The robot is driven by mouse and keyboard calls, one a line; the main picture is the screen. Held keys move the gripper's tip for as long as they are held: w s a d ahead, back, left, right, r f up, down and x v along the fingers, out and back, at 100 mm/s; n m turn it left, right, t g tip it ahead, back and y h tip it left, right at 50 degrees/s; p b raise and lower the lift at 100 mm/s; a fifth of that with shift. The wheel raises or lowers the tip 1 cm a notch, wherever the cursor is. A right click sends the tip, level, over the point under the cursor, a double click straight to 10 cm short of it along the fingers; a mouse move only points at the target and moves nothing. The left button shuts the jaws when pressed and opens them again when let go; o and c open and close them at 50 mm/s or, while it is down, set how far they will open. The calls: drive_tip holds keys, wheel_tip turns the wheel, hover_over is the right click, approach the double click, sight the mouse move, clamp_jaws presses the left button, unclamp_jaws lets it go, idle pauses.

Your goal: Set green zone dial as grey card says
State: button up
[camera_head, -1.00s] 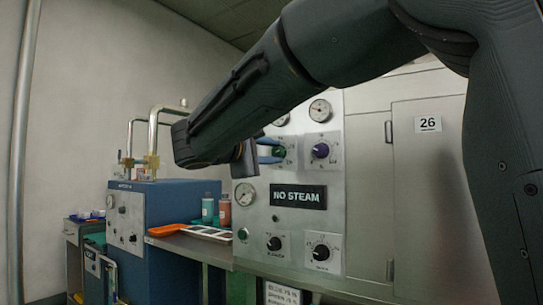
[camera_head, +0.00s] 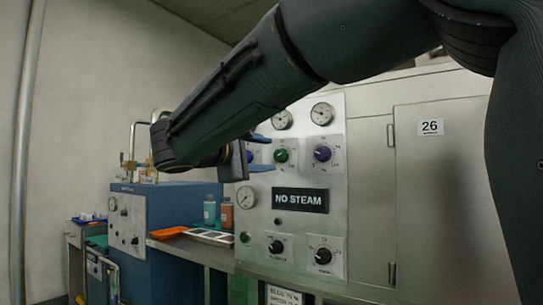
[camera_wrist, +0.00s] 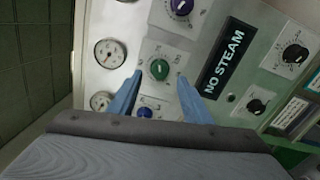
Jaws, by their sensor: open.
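The green dial (camera_head: 281,156) sits on a pale square plate on the steel panel, between a purple dial (camera_head: 322,153) and a partly hidden blue dial (camera_head: 251,156). In the wrist view the green dial (camera_wrist: 159,69) lies just beyond and between my fingertips; its exact setting is too small to read. My gripper (camera_head: 266,154) is open, its blue fingers apart and clear of the knob; they also show in the wrist view (camera_wrist: 160,80). A pale grey card (camera_head: 285,296) with printed lines hangs below the panel, cut off by the frame; its text is not clearly legible.
A NO STEAM sign (camera_head: 300,200), two black dials (camera_head: 323,256) and gauges (camera_head: 322,113) share the panel. A cabinet door marked 26 (camera_head: 430,128) is right.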

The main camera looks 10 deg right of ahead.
drive_tip(key=v, duration=0.3)
drive_tip(key=shift+s+a, duration=0.2)
drive_tip(key=s+d+f+m+g+y, duration=0.1)
drive_tip(key=s+d+f+g+y, duration=0.15)
drive_tip(key=f, duration=0.55)
drive_tip(key=s+d+f+g+y, duration=0.1)
drive_tip(key=s+d+f+g, duration=0.2)
drive_tip(key=f, duration=0.6)
drive_tip(key=s+d+f+m+g+y, duration=0.1)
drive_tip(key=s+f+g+y, duration=0.1)
drive_tip(key=s+f, duration=0.45)
drive_tip(key=s+a+f+m+g+y, duration=0.3)
drive_tip(key=s+f+y, duration=0.1)
drive_tip(key=s+f, duration=0.55)
drive_tip(key=s+a+f+m+g+y, duration=0.2)
drive_tip(key=s+a+f+m+y, duration=0.15)
drive_tip(key=s+f, duration=0.55)
drive_tip(key=w+d+r+m+p, duration=0.1)
drive_tip(key=d+r+p, duration=0.7)
drive_tip(key=p, duration=1)
drive_tip(key=shift+d+r+m, duration=0.35)
drive_tip(key=shift+d+m, duration=0.4)
drive_tip(key=shift+d, duration=0.2)
